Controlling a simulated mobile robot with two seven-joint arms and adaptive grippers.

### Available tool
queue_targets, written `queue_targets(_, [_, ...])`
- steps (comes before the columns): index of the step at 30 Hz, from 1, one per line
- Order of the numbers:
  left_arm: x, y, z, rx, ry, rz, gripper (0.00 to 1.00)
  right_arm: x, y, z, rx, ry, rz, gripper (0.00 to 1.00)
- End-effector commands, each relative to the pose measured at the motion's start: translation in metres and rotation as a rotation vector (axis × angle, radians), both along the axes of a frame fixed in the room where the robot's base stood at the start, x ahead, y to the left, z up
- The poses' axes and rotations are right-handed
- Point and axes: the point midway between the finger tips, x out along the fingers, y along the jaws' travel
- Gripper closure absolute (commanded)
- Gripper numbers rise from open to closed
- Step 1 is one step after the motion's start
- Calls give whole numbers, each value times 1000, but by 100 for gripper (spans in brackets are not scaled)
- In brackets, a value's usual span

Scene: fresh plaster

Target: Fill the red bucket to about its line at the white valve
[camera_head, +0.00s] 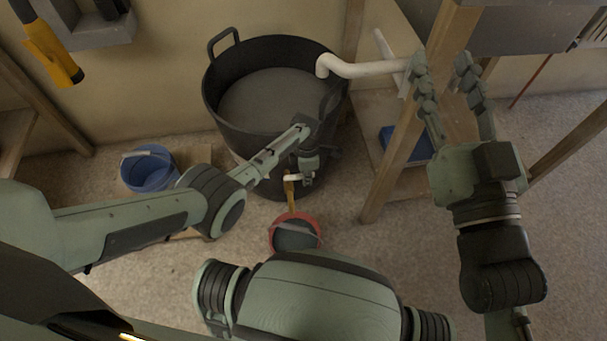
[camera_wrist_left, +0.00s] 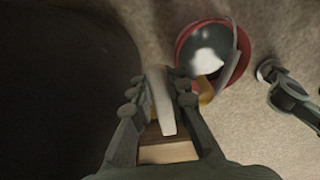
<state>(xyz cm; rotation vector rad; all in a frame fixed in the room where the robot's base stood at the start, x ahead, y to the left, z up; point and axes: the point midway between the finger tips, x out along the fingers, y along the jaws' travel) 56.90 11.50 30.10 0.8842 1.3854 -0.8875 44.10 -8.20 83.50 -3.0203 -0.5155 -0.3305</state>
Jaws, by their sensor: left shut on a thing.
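The red bucket (camera_head: 273,238) stands on the floor below the front of the big black tub. It also shows in the left wrist view (camera_wrist_left: 184,38), with a pale handle and dark contents carrying a bright reflection; I cannot make out its line. The white valve (camera_head: 292,178) sits low on the tub. My left gripper (camera_head: 306,176) is at the valve, and in the left wrist view it is shut on the white valve handle (camera_wrist_left: 160,98). An ochre piece (camera_head: 290,196) hangs between valve and bucket; I cannot tell whether it is spout or stream. My right gripper (camera_head: 443,68) is open.
The black tub (camera_head: 214,98) holds grey material. A white pipe (camera_head: 370,69) reaches over its rim, close to my right gripper. A blue bucket (camera_head: 148,170) stands at left. A wooden frame (camera_head: 405,150) with a blue item (camera_head: 410,146) stands at right.

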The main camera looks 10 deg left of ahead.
Motion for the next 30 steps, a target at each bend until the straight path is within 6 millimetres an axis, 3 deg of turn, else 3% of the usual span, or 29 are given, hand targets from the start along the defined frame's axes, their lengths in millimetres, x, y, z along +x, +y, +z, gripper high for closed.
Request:
queue_targets(2, [1,3,0,4,-4,1,100,0,0,0,0,0,0,60])
queue_targets(3, [1,3,0,4,-4,1,83,0,0,0,0,0,0,60])
queue_targets(7, [1,2,0,3,-4,-1,67,0,0,0,0,0,0,60])
queue_targets(17, [1,1,5,1,-4,-3,66,0,0,5,0,0,0,60])
queue_targets(30, [1,0,59,0,-3,-4,66,0,0,60,0,0,0,60])
